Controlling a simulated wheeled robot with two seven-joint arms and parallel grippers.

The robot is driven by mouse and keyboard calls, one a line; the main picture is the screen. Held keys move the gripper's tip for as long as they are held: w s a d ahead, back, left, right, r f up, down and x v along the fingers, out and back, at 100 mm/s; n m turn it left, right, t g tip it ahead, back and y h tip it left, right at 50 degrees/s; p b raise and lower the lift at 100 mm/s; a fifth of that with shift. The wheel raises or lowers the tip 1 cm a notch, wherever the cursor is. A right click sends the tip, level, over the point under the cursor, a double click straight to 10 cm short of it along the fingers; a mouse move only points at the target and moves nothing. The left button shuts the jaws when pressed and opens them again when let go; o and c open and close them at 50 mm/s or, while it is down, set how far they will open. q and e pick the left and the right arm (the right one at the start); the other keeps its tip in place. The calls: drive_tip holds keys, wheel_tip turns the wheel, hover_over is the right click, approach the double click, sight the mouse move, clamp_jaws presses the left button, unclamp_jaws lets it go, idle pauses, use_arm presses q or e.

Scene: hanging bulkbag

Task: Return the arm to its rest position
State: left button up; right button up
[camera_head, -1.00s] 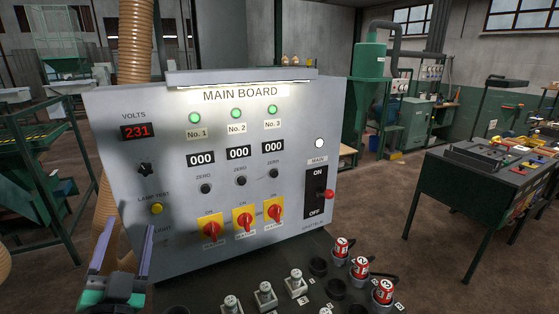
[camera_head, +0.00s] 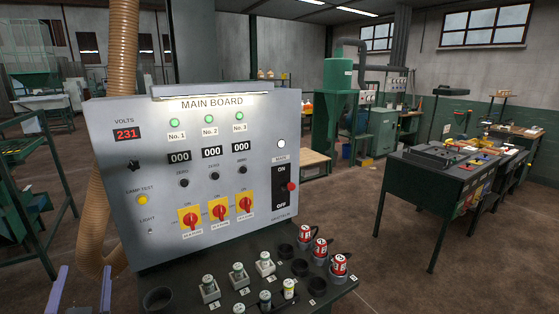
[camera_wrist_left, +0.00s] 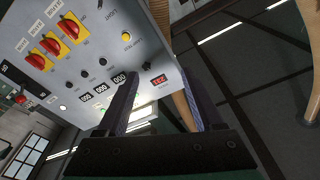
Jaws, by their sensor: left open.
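My left gripper (camera_head: 82,286) is at the bottom left of the head view, its two purple-grey fingers spread apart with nothing between them. It is in front of and to the left of the grey main board (camera_head: 262,195), apart from it. In the left wrist view the open fingers (camera_wrist_left: 165,100) also show empty, with the board (camera_wrist_left: 70,100) beyond, appearing upside down. My right gripper is not in either view.
A tan hose (camera_head: 122,60) hangs at the board's left. A dark workbench (camera_head: 448,172) stands at right, with open floor (camera_head: 390,270) before it.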

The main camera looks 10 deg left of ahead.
use_arm(q)
drive_tip(key=s+d+f+g+h, duration=0.1)
drive_tip(key=d+f+g+h, duration=0.15)
drive_tip(key=f, duration=0.65)
drive_tip(key=d+f+g+h, duration=0.15)
drive_tip(key=f+g, duration=0.25)
drive_tip(key=f, duration=0.4)
drive_tip(key=s+d+f+m+g+h, duration=0.4)
drive_tip(key=s+d+f+g+h, duration=0.25)
drive_tip(key=d+f, duration=0.45)
wheel_tip(320, 180, down, 19)
drive_tip(key=b, duration=0.2)
drive_tip(key=s+a+f+g+b, duration=0.1)
drive_tip(key=s+a+f+g, duration=0.1)
drive_tip(key=s+f, duration=1.7)
wheel_tip(320, 180, down, 3)
drive_tip(key=shift+a+f, duration=0.1)
drive_tip(key=shift+a, duration=0.55)
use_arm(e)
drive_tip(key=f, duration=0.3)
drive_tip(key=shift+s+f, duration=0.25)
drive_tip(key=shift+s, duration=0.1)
